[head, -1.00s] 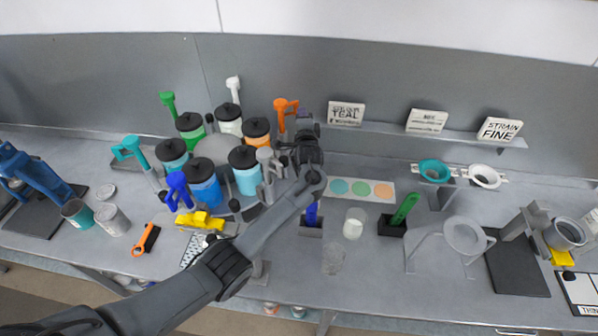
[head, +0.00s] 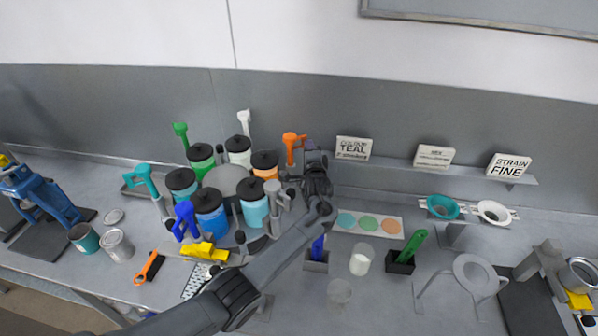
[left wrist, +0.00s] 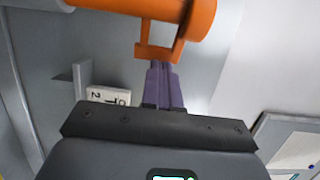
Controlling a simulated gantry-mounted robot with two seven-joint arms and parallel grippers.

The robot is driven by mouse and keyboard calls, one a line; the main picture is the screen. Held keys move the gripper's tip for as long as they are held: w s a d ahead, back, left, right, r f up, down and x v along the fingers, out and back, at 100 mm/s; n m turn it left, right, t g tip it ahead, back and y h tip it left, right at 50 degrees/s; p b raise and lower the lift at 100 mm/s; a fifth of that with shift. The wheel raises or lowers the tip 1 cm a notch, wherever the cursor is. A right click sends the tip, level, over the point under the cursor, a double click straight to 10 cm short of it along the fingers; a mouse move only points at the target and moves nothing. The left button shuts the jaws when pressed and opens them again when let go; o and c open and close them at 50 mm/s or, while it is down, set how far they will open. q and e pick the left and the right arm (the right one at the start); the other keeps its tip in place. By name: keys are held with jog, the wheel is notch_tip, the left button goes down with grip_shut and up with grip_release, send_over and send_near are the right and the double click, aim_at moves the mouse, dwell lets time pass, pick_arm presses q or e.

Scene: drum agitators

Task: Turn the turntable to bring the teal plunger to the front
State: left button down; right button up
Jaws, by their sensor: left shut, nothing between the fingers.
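The turntable (head: 222,178) is a grey disc at left centre in the head view, ringed by several black-lidded jars with upright handles. The teal plunger (head: 145,180) is on its left side, beside the teal jar (head: 181,184). The orange handle (head: 293,142) is at the back right, by the orange jar (head: 265,164). My left gripper (head: 309,147) is shut and empty, just right of the orange handle. In the left wrist view its purple fingertips (left wrist: 162,68) are at the orange handle's loop (left wrist: 158,52); contact is unclear. My right gripper is out of view.
Blue (head: 186,218), green (head: 181,133) and white (head: 244,121) handles stand around the ring. A yellow block (head: 206,252) and orange-handled brush (head: 150,268) lie in front. A shelf with signs (head: 353,148) is behind, right of my gripper. My left arm crosses the table's front.

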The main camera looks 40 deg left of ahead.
pick_arm(q)
jog(key=s+d, duration=0.6)
jog(key=d, duration=0.5)
jog(key=shift+s+d+p, duration=0.25)
jog(key=shift+d+p, duration=0.05)
jog(key=shift+d, duration=0.1)
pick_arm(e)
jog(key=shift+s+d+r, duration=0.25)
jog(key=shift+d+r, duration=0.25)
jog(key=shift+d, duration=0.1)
pick_arm(q)
jog(key=c, duration=1.8)
grip_release()
